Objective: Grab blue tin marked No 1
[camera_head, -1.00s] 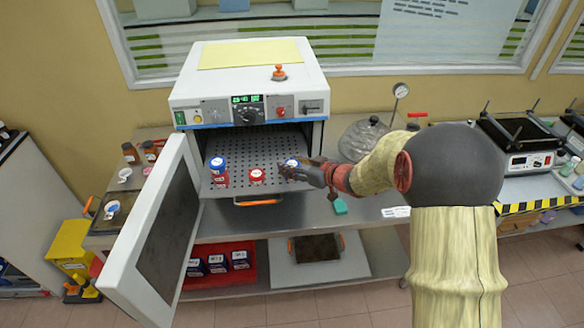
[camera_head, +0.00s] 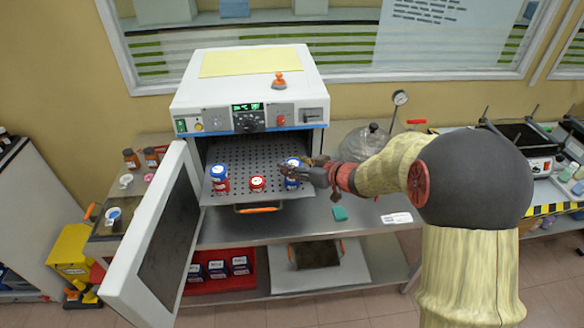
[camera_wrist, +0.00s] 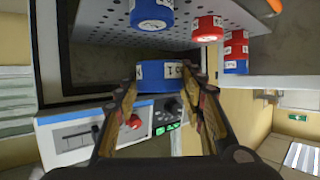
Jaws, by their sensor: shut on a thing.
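My gripper (camera_head: 297,172) is shut on a blue tin (camera_head: 292,163) with a white lid at the right of the perforated oven shelf (camera_head: 262,150). In the wrist view the held blue tin (camera_wrist: 160,77) sits between both fingers, its white label upside down and partly legible, with a 1 showing. The wrist view shows it apart from the shelf. Another blue tin (camera_head: 291,184) stands on the shelf below it. A red tin (camera_head: 257,184) stands in the middle.
The oven (camera_head: 250,90) has its door (camera_head: 160,235) swung open at the left. Its top wall is above the held tin.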

